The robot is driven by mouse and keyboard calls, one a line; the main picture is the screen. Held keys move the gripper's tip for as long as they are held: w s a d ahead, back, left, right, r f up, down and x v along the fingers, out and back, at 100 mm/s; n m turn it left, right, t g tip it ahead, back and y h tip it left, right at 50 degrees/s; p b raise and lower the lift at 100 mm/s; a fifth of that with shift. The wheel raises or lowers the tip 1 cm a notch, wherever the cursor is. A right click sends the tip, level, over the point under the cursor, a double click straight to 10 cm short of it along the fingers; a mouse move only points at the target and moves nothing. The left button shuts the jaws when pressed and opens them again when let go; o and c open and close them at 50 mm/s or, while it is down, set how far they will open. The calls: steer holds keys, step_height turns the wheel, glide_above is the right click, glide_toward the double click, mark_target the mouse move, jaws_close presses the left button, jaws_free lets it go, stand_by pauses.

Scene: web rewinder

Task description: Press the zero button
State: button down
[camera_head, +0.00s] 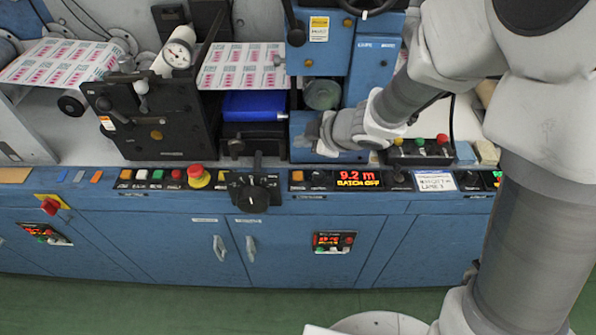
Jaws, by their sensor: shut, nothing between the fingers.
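The counter display (359,179) on the blue console's front ledge reads "9.2 m" and "BATCH OFF". An orange-lit button (297,176) and a small dark control (317,176) sit just left of it. I cannot read which button is the zero button. My gripper (313,131) is shut and empty, at the end of my arm reaching in from the right. In the picture it is above the display and these buttons, in front of a blue machine block. I cannot tell its exact distance from the panel. It does not cover the display.
A red emergency stop (198,177) and a black lever-and-dial unit (252,192) stand on the ledge to the left. A switch box (420,148) with red and green buttons is to the right. A lower panel (333,242) with a red display is on the cabinet front.

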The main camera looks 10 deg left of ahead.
mark_target(302, 177)
steer(key=shift+f, duration=0.1)
step_height(302, 177, down, 9)
steer(key=b, duration=0.8)
steer(key=shift+r+b, duration=0.2)
steer(key=shift+b, duration=0.15)
steer(key=shift+f, duration=0.1)
stand_by(1.4)
steer(key=shift+f, duration=0.3)
steer(key=shift+f+b, duration=0.55)
steer(key=shift+b, duration=0.15)
stand_by(0.4)
stand_by(0.4)
steer(key=shift+r+p, duration=1)
steer(key=shift+p, duration=0.05)
